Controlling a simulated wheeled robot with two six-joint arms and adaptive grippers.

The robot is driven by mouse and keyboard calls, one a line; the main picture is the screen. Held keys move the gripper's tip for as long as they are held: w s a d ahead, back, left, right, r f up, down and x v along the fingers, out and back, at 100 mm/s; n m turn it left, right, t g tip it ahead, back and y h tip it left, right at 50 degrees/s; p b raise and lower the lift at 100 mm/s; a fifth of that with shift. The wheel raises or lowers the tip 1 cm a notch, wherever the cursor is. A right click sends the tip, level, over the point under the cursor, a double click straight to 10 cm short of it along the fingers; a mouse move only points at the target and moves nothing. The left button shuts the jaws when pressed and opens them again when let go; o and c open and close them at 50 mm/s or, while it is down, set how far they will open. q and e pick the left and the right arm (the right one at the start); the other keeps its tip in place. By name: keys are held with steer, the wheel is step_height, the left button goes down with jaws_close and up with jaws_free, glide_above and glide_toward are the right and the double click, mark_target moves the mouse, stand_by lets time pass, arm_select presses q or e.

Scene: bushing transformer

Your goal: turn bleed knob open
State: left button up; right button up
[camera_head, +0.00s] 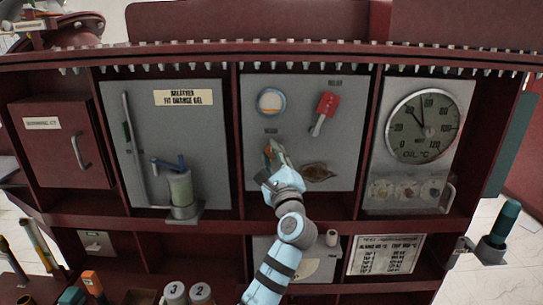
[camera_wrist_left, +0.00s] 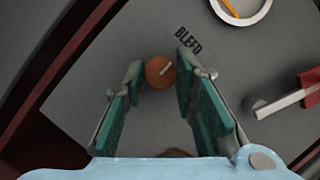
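The bleed knob (camera_wrist_left: 160,72) is a small round orange-brown knob with a pale line across its face. It sits on the grey panel (camera_head: 340,95) beside the printed word BLEED, which reads in the left wrist view. My left gripper (camera_wrist_left: 160,62) is open, with its two green-padded fingers on either side of the knob. A gap shows between the knob and at least the right finger; how deep the fingers reach is hard to tell. In the head view my left gripper (camera_head: 275,150) is at the panel and mostly covers the knob. My right gripper is not in view.
A round gauge (camera_head: 271,101) and a red-handled lever (camera_head: 325,110) are above the gripper on the same panel. A brown stain (camera_head: 318,172) is to its right. A breather cylinder (camera_head: 181,190) stands left, and a large oil dial (camera_head: 423,126) is right.

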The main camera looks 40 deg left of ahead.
arm_select(q)
jaws_close()
steer(key=shift+r+n, duration=0.1)
steer(key=shift+n, duration=0.4)
steer(key=n+g, duration=0.2)
steer(key=n, duration=0.2)
steer(key=shift+w+d+r, duration=0.1)
steer(key=shift+r, duration=0.05)
steer(key=shift+r+n+g+h+p, duration=0.25)
steer(key=shift+n+h+p, duration=0.65)
steer(key=shift+n, duration=1.2)
steer(key=shift+n+g+h+p, duration=0.45)
steer(key=shift+n+p, duration=0.9)
steer(key=shift+n, duration=0.75)
steer(key=shift+r+n+g+h+p, duration=0.25)
steer(key=shift+n+h+p, duration=0.65)
steer(key=shift+n, duration=1.2)
steer(key=shift+f, duration=0.1)
